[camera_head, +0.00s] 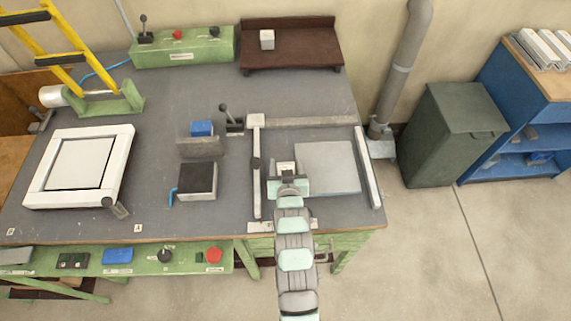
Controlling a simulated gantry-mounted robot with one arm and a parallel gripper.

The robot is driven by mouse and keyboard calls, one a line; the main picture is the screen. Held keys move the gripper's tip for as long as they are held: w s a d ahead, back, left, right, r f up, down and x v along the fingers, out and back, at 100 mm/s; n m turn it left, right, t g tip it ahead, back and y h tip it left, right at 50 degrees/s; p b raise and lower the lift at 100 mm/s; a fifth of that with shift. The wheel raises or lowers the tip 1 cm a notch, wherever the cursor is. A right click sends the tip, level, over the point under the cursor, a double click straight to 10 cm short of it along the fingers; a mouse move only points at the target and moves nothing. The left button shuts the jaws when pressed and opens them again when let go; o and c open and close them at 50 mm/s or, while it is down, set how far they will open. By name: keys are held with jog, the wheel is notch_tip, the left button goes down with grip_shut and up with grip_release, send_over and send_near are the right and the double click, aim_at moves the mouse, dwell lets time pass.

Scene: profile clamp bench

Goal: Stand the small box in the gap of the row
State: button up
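A small whitish box (267,40) sits on the dark brown shelf (300,49) at the back of the bench. A small blue block (202,128) sits behind a grey metal block (200,146) near the bench's middle. I cannot tell which of these is the task's small box, and no clear row with a gap can be made out. My gripper (287,172) is over the right part of the bench, between a pale upright bar (256,170) and a square grey plate (328,168). The arm hides its fingers, so I cannot tell whether it holds anything.
A white square frame (123,155) lies at the left. A black-topped block (198,179) stands near the middle. A lever (231,121) stands behind it. A green control box (183,47) is at the back. A dark bin (452,130) stands right of the bench.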

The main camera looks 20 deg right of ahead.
jog(key=shift+o, duration=1.2)
